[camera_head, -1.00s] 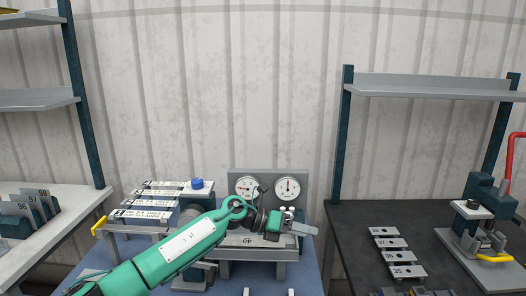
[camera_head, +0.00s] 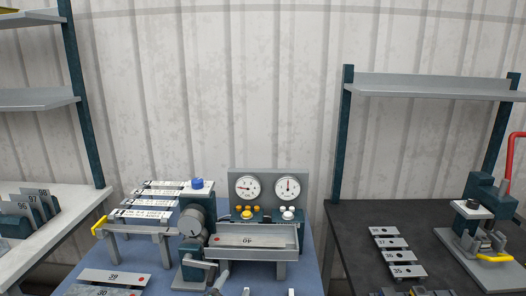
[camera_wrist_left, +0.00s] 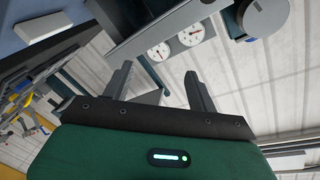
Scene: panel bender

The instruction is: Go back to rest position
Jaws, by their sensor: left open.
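My left gripper (camera_wrist_left: 160,84) shows in the left wrist view with its two fingers spread apart and nothing between them. I cannot make it out clearly in the head view, where the green arm no longer crosses the bench. The panel bender (camera_head: 194,222) stands on the blue bench, with a grey tray (camera_head: 257,241) marked 40 beside it. Two gauges (camera_head: 267,188) rise behind the tray; they also show tilted in the left wrist view (camera_wrist_left: 174,43), beyond the fingers. My right gripper is not in view.
Labelled strips (camera_head: 150,200) lie on a rack at the left of the bender. Flat plates (camera_head: 114,277) lie at the front left of the bench. Numbered plates stand on the left table.

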